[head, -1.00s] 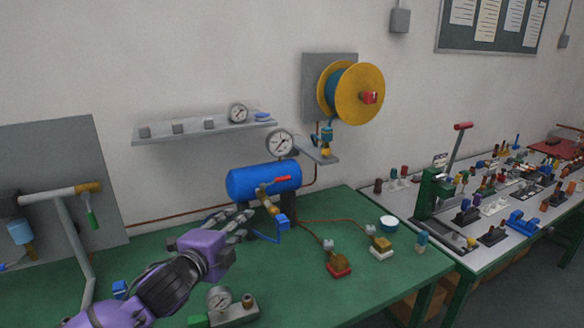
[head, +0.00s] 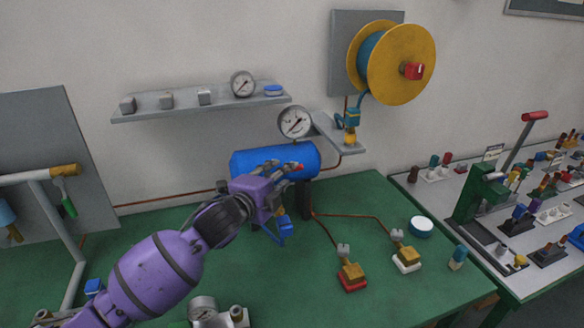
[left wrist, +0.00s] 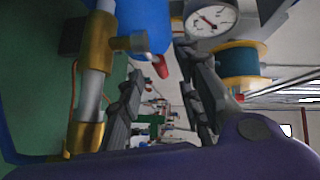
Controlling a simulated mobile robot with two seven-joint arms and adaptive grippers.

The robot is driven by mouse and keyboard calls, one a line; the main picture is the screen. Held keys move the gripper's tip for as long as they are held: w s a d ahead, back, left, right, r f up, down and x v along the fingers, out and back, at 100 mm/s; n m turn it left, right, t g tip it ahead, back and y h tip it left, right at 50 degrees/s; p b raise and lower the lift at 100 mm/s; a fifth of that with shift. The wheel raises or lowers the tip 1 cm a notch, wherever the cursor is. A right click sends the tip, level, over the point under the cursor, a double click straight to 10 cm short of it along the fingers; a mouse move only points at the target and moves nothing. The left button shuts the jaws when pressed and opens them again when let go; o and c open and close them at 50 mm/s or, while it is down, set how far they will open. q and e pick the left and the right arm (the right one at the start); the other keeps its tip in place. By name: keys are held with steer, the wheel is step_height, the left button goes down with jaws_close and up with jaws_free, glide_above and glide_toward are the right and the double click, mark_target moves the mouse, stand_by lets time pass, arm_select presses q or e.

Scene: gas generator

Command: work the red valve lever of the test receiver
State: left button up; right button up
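The test receiver is a blue tank (head: 246,158) on the green bench by the wall. It also shows at the top of the left wrist view (left wrist: 146,20). Its red valve lever (head: 299,167) shows only as a small red tip beside my fingers in the head view. In the left wrist view the red lever end (left wrist: 160,67) appears between my two spread fingers, with the brass valve (left wrist: 128,43) left of it. My left gripper (head: 285,173) is open in front of the tank and hides most of the valve. Contact with the lever cannot be told. My right gripper is not in view.
A round gauge (head: 295,122) stands above the tank. A shelf (head: 200,101) and a yellow hose reel (head: 400,62) are on the wall. Brass fittings with red (head: 352,277) and white (head: 406,258) bases sit right on the bench. Another gauge (head: 203,309) stands near the front.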

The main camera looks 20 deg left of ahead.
arm_select(q)
steer(key=x, duration=0.5)
steer(key=shift+w, duration=0.1)
jaws_close()
